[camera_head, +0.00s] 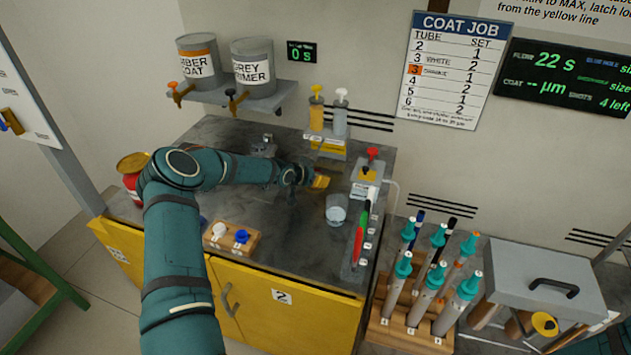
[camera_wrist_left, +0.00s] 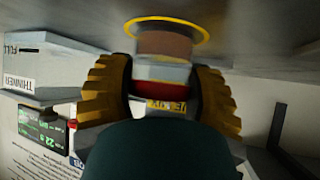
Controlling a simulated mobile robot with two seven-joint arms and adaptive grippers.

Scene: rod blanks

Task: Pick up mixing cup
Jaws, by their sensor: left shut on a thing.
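My left gripper (camera_head: 318,181) reaches over the dark counter from the left, its yellow fingers partly hidden by the wrist. In the left wrist view the ridged yellow fingers (camera_wrist_left: 162,95) are shut on the mixing cup (camera_wrist_left: 168,45). The cup sits between both fingers, with a brown band toward its base. A yellow ring on the counter surrounds that end; I cannot tell whether cup and counter touch. The cup is not clear in the head view, where the gripper covers it. My right gripper is not in view.
A clear tumbler (camera_head: 336,211) stands just in front of the gripper. A pump dispenser stand (camera_head: 325,145) is behind, and a red-knobbed box (camera_head: 367,180) to the right. A wooden block (camera_head: 231,239) with white and blue pieces lies near the front edge.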

